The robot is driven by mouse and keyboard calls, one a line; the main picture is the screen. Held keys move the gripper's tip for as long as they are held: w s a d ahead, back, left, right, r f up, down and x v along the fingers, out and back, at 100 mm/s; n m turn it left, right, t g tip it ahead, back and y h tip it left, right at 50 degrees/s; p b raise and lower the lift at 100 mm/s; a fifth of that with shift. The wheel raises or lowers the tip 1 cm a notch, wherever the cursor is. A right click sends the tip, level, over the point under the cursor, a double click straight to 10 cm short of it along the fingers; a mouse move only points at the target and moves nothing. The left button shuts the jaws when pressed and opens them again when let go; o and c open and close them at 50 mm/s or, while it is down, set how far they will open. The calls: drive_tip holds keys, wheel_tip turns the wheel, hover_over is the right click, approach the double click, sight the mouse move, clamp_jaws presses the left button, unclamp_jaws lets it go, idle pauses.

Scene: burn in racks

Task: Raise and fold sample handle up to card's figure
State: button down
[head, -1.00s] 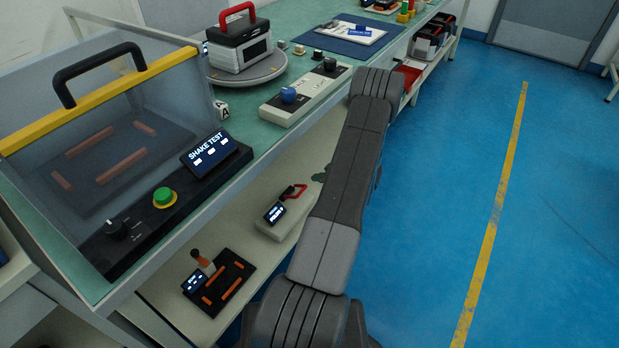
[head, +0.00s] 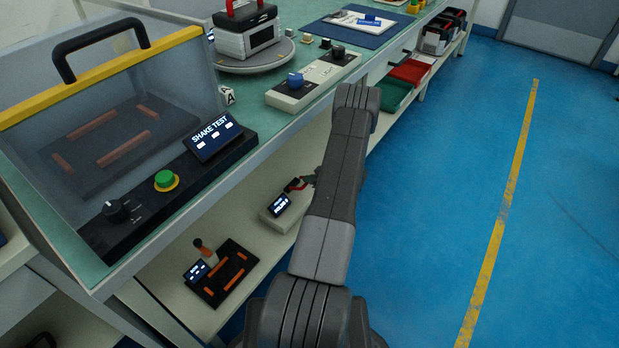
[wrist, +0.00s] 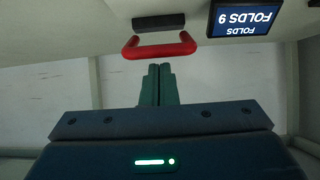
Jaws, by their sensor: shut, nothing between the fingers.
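The red U-shaped sample handle (head: 297,185) is on a pale block (head: 272,221) on the lower shelf, beside a small dark display (head: 278,204). In the wrist view the red handle (wrist: 160,47) hangs from a dark hinge mount, and the display (wrist: 241,18) reads FOLDS upside down; I cannot be sure of its digit. My gripper's green fingers (wrist: 157,84) are shut together and empty, just short of the handle's bar and apart from it in that view. In the head view my arm mostly hides the gripper. I cannot make out the card's figure.
The bench edge and a SHAKE TEST box (head: 215,135) overhang the lower shelf. A black tray with orange bars (head: 224,274) is on that shelf. Green (head: 395,93) and red (head: 410,71) bins stand farther along. The blue floor to the right is clear.

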drive_tip(key=shift+f, duration=0.1)
drive_tip(key=shift+s+d+f+y+b, duration=0.2)
drive_tip(key=shift+f+y+b, duration=0.1)
drive_tip(key=shift+b, duration=0.45)
drive_tip(key=shift+d+f+b, duration=0.1)
drive_tip(key=shift+b, duration=0.2)
drive_tip(key=shift+t+y, duration=0.8)
drive_tip(key=shift+y, duration=0.1)
drive_tip(key=shift+s+d+f+b, duration=0.25)
drive_tip(key=shift+f+b, duration=0.35)
drive_tip(key=shift+b, duration=0.4)
drive_tip(key=shift+s+d+f+b, duration=0.1)
drive_tip(key=shift+d+f+b, duration=0.1)
drive_tip(key=shift+f+b, duration=0.65)
drive_tip(key=shift+s+d+f+b, duration=0.25)
drive_tip(key=shift+f+b, duration=0.15)
drive_tip(key=shift+b, duration=0.8)
drive_tip(key=shift+f, duration=0.15)
